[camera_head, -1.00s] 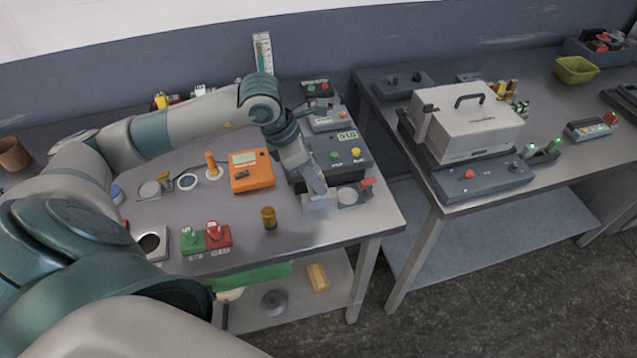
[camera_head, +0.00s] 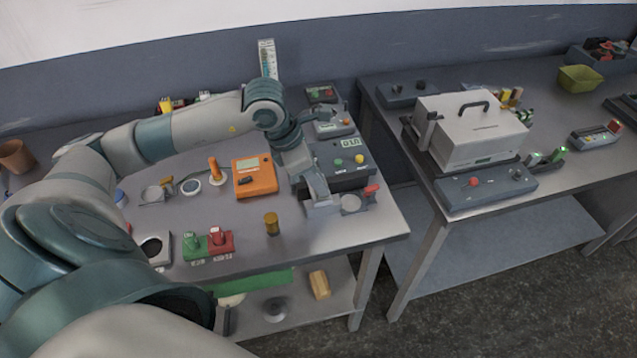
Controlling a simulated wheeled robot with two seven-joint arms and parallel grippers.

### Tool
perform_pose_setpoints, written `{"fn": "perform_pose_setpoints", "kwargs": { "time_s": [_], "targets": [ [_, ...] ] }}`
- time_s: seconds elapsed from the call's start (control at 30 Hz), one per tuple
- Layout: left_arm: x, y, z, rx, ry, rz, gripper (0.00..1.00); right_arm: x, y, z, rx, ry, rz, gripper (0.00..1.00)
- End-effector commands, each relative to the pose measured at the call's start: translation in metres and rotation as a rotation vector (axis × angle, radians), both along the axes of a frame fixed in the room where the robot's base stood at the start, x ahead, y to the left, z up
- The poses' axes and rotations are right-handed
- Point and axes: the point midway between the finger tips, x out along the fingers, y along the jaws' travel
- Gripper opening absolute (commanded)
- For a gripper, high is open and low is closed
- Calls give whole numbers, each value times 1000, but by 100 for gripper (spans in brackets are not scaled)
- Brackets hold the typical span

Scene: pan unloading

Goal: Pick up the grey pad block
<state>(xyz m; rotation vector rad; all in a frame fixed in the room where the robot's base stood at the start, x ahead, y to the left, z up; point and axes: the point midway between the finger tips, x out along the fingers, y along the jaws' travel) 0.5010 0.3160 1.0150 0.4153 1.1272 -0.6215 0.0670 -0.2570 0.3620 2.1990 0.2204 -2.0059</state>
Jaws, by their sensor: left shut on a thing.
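My left gripper (camera_head: 318,193) reaches down at the front right of the left table, in front of the dark control box. It is shut on the grey pad block (camera_head: 321,209), a small light grey piece at the fingertips, mostly covered by the fingers. I cannot tell whether the block touches the tabletop. My right gripper is not in view.
Right beside the block is a grey fixture with a red handle (camera_head: 371,189). The dark control box (camera_head: 345,172) stands behind. An orange meter (camera_head: 254,176) and a brass cylinder (camera_head: 271,223) are to the left. The table's front edge is close.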

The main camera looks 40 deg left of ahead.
Motion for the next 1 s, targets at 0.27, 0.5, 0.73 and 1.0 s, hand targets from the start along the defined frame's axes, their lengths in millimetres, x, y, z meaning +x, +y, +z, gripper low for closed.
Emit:
{"fn": "perform_pose_setpoints", "kwargs": {
  "time_s": [0.27,0.5,0.73,1.0],
  "targets": [
    [1,0,20,-1,-6,-1,0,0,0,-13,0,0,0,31],
    [6,-14,45,-4,-5,-3,0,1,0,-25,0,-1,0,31],
    [19,-45,65,-3,-7,-5,0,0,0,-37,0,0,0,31],
    [33,-81,88,-2,-5,-3,0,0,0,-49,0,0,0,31]
  ]
}}
